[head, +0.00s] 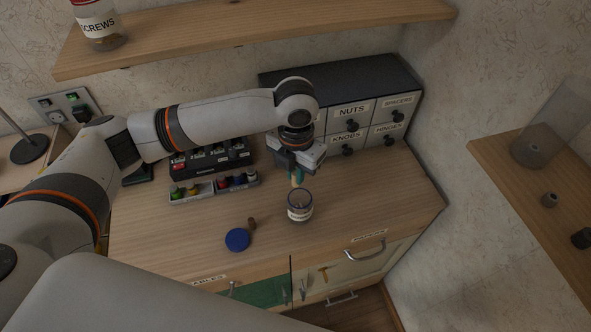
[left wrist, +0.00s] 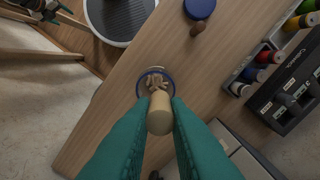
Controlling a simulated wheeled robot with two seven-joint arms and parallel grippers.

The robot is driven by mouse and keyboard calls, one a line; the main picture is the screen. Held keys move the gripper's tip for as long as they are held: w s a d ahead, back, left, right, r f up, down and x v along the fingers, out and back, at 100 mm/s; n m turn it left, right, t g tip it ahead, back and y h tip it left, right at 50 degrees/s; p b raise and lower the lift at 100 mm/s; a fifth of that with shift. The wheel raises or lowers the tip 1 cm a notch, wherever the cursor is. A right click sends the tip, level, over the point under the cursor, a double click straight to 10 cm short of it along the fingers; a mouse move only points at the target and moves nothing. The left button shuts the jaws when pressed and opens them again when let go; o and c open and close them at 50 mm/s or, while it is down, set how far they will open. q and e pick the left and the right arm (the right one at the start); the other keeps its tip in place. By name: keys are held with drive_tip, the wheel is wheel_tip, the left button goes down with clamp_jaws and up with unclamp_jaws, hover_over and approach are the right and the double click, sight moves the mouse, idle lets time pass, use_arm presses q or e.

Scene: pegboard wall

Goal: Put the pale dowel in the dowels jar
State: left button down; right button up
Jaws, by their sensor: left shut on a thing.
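My left gripper (head: 297,179) has teal fingers and is shut on the pale dowel (left wrist: 160,114), a short light-wood cylinder. It holds the dowel over the dowels jar (head: 299,212), a clear labelled jar standing open on the counter. In the left wrist view the jar (left wrist: 143,89) shows a blue rim and several pale wooden pieces inside. The dowel's near end covers part of the jar there, and I cannot tell how far its lower end is from the mouth. In the head view the dowel is mostly hidden by the fingers. My right gripper is not seen.
A blue lid (head: 237,240) and a darker brown dowel (head: 251,223) lie left of the jar. A tray of coloured spools (head: 215,188) and a black rack (head: 205,160) stand behind. A drawer cabinet (head: 350,112) is at the back. The counter right of the jar is clear.

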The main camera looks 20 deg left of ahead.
sight(296, 186)
use_arm(q)
wheel_tip(296, 186, down, 3)
drive_tip(key=b, duration=0.3)
drive_tip(key=shift+f, duration=0.2)
drive_tip(key=shift+f+b, duration=0.35)
drive_tip(key=shift+f, duration=0.65)
drive_tip(key=c, duration=1.3)
unclamp_jaws()
drive_tip(key=shift+r, duration=0.15)
wheel_tip(296, 186, up, 6)
drive_tip(key=p, duration=0.7)
